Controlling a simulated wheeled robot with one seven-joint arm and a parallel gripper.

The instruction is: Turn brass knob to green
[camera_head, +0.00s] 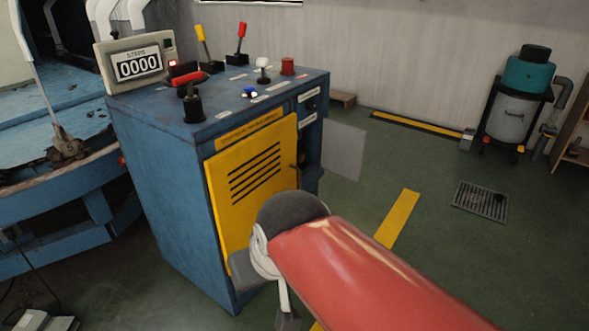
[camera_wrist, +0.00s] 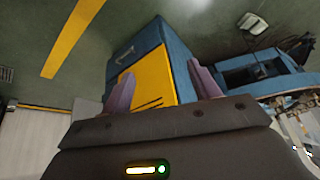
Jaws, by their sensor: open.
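I cannot make out a brass knob or a green mark in either view. The blue control cabinet (camera_head: 160,180) stands left of centre in the head view, with a yellow louvred panel (camera_head: 232,205) on its front. A small dark control (camera_head: 311,104) sits on its upper right face, too small to identify. The wrist view shows the cabinet (camera_wrist: 180,60) and yellow panel (camera_wrist: 142,70) tilted, beyond my fingers. My gripper (camera_wrist: 163,88) is open, with two purplish fingers apart and nothing visible between them. In the head view my red arm reaches toward the cabinet's front and hides its lower right part.
Levers with yellow (camera_head: 201,34) and red (camera_head: 242,30) grips, a red knob (camera_head: 287,66) and a counter reading 0000 (camera_head: 138,66) stand on the cabinet top. A blue machine (camera_head: 60,200) adjoins at left. Floor is clear right of the cabinet, around a drain grate (camera_head: 481,201).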

